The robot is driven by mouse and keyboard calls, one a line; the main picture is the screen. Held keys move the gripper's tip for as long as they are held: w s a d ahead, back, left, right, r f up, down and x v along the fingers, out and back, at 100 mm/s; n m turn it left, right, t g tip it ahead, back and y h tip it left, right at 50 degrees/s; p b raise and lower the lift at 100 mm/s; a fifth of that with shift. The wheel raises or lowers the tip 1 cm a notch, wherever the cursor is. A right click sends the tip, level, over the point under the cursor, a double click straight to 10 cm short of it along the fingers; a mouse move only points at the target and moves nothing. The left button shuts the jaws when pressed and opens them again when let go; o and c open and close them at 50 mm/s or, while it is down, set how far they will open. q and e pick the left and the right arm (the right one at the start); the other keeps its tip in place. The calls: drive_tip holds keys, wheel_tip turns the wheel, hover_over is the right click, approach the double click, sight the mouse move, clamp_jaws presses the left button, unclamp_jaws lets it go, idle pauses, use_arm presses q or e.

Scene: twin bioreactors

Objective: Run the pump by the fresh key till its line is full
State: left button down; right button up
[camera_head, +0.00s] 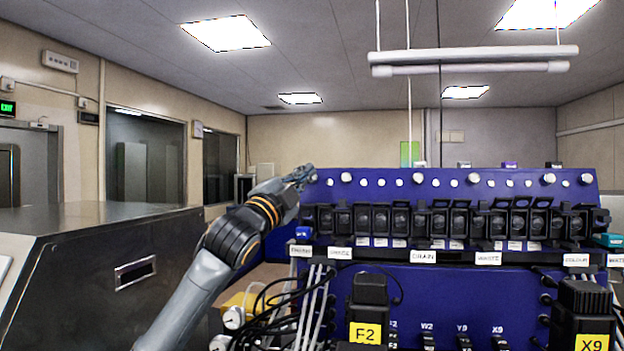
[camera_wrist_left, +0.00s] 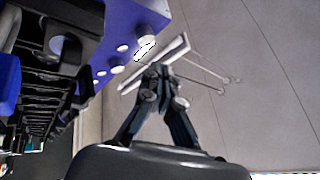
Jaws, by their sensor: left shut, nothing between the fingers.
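A blue panel (camera_head: 450,180) carries a row of black pump heads (camera_head: 400,220) with white knobs and small white dots along its top strip. A label reading DRAIN (camera_head: 423,256) and one reading WASTE (camera_head: 488,258) hang below the row; others are too small to read surely. I cannot make out which key is the fresh one or how full any line is. My left gripper (camera_head: 308,172) is shut and empty at the panel's upper left corner. In the left wrist view its fingertips (camera_wrist_left: 158,70) meet, near a white knob (camera_wrist_left: 146,42). My right gripper is out of view.
Black vessels marked F2 (camera_head: 367,290) and X9 (camera_head: 590,300) stand in front of the panel. Tubes and black cables (camera_head: 300,300) hang at its lower left. A dark metal cabinet (camera_head: 90,270) fills the left. A light bar (camera_head: 470,55) hangs overhead.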

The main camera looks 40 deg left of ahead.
use_arm(q)
drive_tip(key=shift+s+d+r, duration=0.25)
drive_tip(key=shift+s+d, duration=0.2)
drive_tip(key=shift+s, duration=0.4)
drive_tip(key=shift+s+d+r, duration=0.3)
drive_tip(key=shift+s+d, duration=0.15)
drive_tip(key=shift+s, duration=0.35)
drive_tip(key=shift+s+d+r, duration=0.25)
drive_tip(key=shift+s+d, duration=0.2)
drive_tip(key=shift+s, duration=0.4)
